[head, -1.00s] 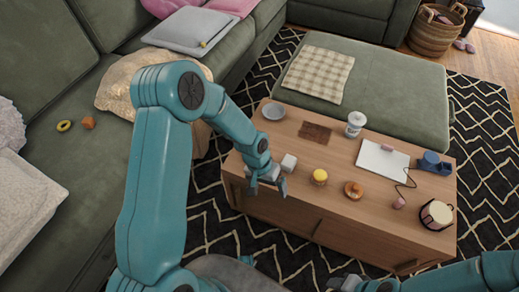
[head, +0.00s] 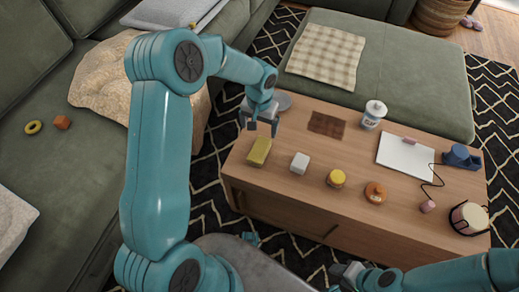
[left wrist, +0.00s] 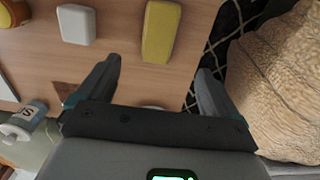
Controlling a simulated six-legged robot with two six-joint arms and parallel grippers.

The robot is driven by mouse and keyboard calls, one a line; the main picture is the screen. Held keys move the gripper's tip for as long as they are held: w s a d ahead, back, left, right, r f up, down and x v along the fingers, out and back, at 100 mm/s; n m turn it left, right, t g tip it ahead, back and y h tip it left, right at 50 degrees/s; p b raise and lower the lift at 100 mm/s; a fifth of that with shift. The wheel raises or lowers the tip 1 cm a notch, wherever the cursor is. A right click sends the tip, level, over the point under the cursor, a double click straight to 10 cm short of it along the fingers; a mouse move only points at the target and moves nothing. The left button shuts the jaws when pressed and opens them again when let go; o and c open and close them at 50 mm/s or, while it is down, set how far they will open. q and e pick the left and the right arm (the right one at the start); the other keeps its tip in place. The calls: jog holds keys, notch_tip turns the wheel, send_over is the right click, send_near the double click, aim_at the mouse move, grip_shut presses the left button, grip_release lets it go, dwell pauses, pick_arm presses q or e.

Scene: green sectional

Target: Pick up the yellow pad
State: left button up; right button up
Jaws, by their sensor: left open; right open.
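The yellow pad (head: 259,151) is a small oblong block lying flat near the left end of the wooden table (head: 300,205). It also shows in the left wrist view (left wrist: 158,30), ahead of and between the two fingers. My left gripper (head: 263,127) is open and empty, just beyond the pad's far end in the head view and apart from it. Its spread fingers show in the left wrist view (left wrist: 158,70). My right gripper (head: 345,275) is open at the bottom edge of the head view, away from the pad.
A white block (head: 300,163) lies to the pad's right. A grey bowl (head: 283,101) is partly hidden behind my left gripper. The sofa is left.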

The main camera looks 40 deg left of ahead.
aim_at(259, 149)
pick_arm(q)
jog(key=f, duration=0.2)
jog(key=f+b, duration=0.1)
jog(key=f, duration=0.5)
jog(key=shift+s+d, duration=0.1)
jog(key=shift+d, duration=0.15)
notch_tip(259, 149, down, 5)
jog(key=shift+a+f+b, duration=0.1)
jog(key=shift+a+b, duration=0.05)
jog(key=shift+b, duration=0.9)
jog(key=shift+s, duration=0.1)
jog(key=c, duration=1)
